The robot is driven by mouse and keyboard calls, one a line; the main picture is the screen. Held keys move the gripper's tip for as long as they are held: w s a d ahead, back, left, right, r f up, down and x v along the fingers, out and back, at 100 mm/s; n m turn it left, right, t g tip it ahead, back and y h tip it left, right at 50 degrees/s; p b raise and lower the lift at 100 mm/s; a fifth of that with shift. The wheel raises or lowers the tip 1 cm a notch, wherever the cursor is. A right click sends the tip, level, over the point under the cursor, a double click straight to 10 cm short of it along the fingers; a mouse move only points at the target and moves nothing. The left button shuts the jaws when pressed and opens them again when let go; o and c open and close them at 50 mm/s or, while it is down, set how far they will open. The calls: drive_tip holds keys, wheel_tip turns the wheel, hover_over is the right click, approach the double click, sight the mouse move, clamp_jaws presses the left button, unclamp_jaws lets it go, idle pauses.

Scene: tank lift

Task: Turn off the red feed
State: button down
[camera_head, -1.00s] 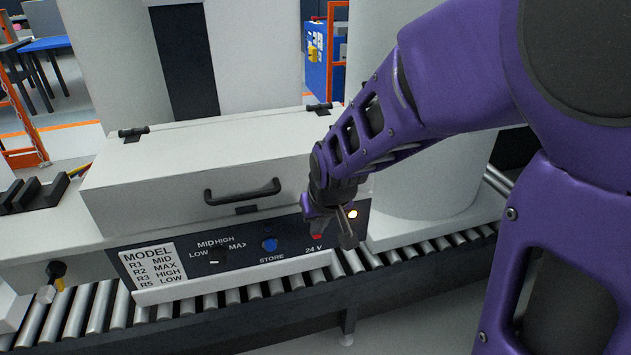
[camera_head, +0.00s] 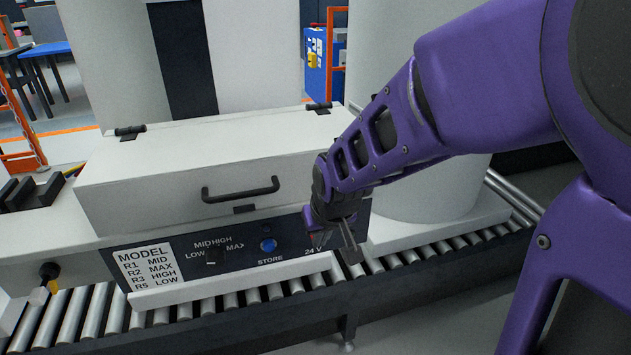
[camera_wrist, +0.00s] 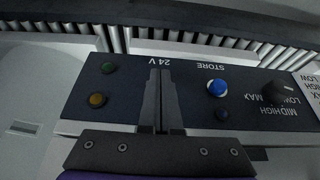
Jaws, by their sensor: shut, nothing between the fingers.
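The dark control panel (camera_head: 225,252) is on the front of a white lidded box. The 24 V label (camera_head: 313,250) is at its right end and appears upside down in the wrist view (camera_wrist: 172,62). My gripper (camera_head: 352,248) is at this end, its fingers (camera_wrist: 161,75) shut and empty, pointing at the panel just beside the label. No red control shows clearly now; the fingers cover that spot. In the wrist view an amber lamp (camera_wrist: 97,100), looking dim, and a green round part (camera_wrist: 108,68) are beside the fingers. I cannot tell whether the fingers touch anything.
A blue STORE button (camera_head: 268,245) and a selector knob (camera_head: 212,256) are on the same panel. The box lid has a black handle (camera_head: 240,190). A roller conveyor (camera_head: 205,308) runs below in front. A large white cylinder (camera_head: 440,190) stands behind my arm.

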drive_tip(key=shift+s+f, duration=0.1)
drive_tip(key=shift+f, duration=0.05)
drive_tip(key=shift+r+p, duration=0.55)
drive_tip(key=shift+r, duration=0.25)
